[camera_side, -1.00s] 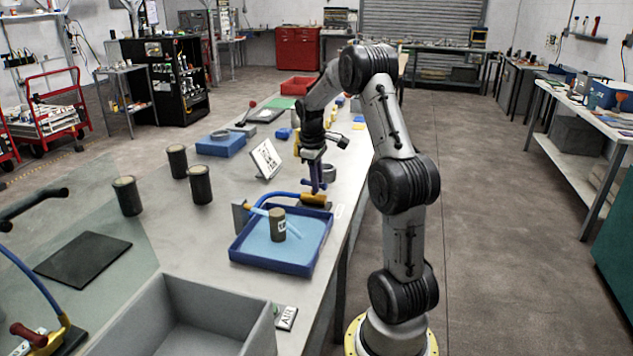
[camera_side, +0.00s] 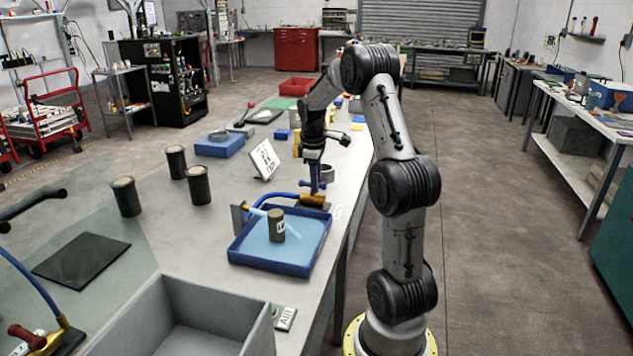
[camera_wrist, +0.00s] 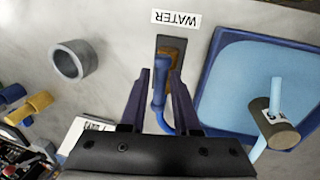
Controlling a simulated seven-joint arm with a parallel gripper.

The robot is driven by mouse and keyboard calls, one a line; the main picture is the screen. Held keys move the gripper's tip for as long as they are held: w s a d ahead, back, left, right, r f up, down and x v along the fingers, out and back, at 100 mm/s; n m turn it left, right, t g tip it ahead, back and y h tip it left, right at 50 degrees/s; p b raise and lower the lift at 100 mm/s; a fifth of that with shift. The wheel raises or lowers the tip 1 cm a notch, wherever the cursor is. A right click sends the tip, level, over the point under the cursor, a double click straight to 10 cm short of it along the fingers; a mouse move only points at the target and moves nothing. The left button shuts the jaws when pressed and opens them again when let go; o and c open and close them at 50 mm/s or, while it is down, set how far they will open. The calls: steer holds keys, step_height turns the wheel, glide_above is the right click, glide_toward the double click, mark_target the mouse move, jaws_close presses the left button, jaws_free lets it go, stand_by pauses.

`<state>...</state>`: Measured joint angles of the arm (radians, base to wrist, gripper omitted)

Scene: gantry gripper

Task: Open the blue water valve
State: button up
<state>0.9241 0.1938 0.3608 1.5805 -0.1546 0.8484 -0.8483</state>
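The water valve has a blue handle (camera_wrist: 159,92) on a brass body (camera_side: 314,200), with a blue hose curving to the tray. A WATER label (camera_wrist: 176,19) lies beside its base in the wrist view. My gripper (camera_wrist: 160,82) points down over the valve, its two fingers on either side of the blue handle. Gaps show between fingers and handle, so it looks open around it. In the side view my gripper (camera_side: 314,180) partly hides the handle. A blue tray (camera_side: 270,264) stands in front, holding a dark cylinder (camera_side: 276,226) with a pale blue streak across it.
A grey ring (camera_wrist: 70,60) stands near the valve. A white marked panel (camera_side: 265,160) and several dark cylinders (camera_side: 198,185) stand to the left. An AIR label (camera_side: 286,318) and a grey bin (camera_side: 215,300) are at the near end. A blue box (camera_side: 220,147) lies farther back.

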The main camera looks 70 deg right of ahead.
steer(key=shift+o, duration=1)
steer(key=shift+f, duration=0.1)
steer(key=v, duration=1.4)
